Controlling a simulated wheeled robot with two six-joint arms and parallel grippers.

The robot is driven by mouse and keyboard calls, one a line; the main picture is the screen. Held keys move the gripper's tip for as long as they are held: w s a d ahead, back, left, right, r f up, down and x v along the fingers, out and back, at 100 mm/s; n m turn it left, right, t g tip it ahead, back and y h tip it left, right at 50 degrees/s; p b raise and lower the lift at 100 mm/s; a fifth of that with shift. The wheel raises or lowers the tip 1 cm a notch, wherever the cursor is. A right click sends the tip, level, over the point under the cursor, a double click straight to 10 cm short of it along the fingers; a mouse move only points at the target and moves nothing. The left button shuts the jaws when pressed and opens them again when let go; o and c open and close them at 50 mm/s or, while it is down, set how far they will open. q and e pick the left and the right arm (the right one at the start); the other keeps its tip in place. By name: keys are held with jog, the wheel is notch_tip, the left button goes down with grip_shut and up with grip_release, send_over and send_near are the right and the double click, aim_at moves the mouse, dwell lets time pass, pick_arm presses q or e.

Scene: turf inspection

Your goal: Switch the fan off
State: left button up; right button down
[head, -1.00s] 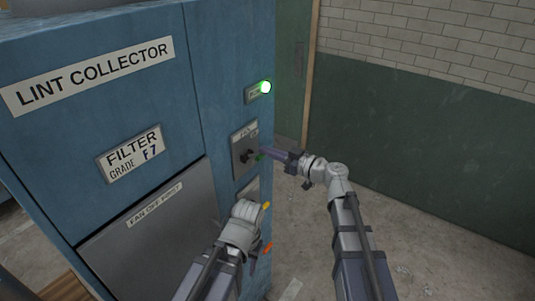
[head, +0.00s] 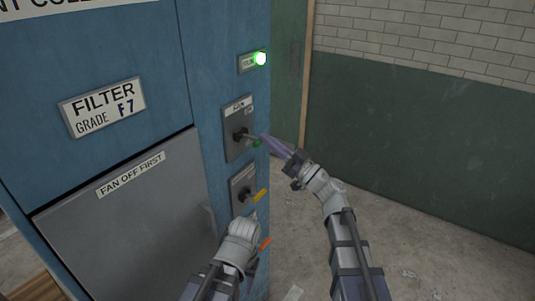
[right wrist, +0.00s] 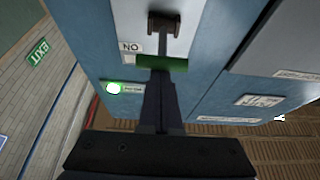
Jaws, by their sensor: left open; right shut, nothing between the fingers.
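The fan switch is a grey plate (head: 235,118) on the blue cabinet, with a dark lever ending in a green tip (head: 257,143). The green tip (right wrist: 163,63) shows as a bar in the right wrist view, beside an upside-down ON label (right wrist: 130,47). My right gripper (head: 264,138) is shut and empty, its fingertips at the green tip; contact is unclear. The shut fingers (right wrist: 161,82) also show in the right wrist view. A green lamp (head: 261,59) above the switch is lit. My left gripper (head: 249,272) is low by the cabinet, open, its fingers largely hidden.
Below the fan switch is another plate (head: 242,183) with a yellow-tipped lever (head: 260,195), and lower an orange tip (head: 265,243). A grey FAN OFF FIRST panel (head: 130,230) is at left. Open floor (head: 420,245) lies to the right before a green wall.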

pick_arm(q)
notch_tip(320, 180, down, 8)
jog(key=b, duration=0.6)
pick_arm(e)
jog(key=shift+t+y, duration=0.5)
jog(key=shift+y, duration=0.2)
jog(key=f, duration=0.5)
jog(key=shift+w+a+f, duration=0.15)
jog(key=shift+a, duration=0.15)
pick_arm(q)
jog(key=shift+s+f+b, duration=0.15)
jog(key=shift+b, duration=0.2)
pick_arm(e)
jog(key=shift+f, duration=0.1)
pick_arm(q)
notch_tip(320, 180, up, 4)
jog(key=p, duration=0.4)
pick_arm(e)
notch_tip(320, 180, up, 4)
jog(key=s+d, duration=0.2)
pick_arm(q)
notch_tip(320, 180, down, 8)
jog(key=b, duration=0.8)
jog(key=shift+a+f, duration=0.25)
jog(key=shift+a, duration=0.15)
pick_arm(e)
jog(key=s+d+f, duration=0.3)
jog(key=d+f, duration=0.2)
jog(key=f, duration=0.3)
jog(key=shift+f, duration=0.15)
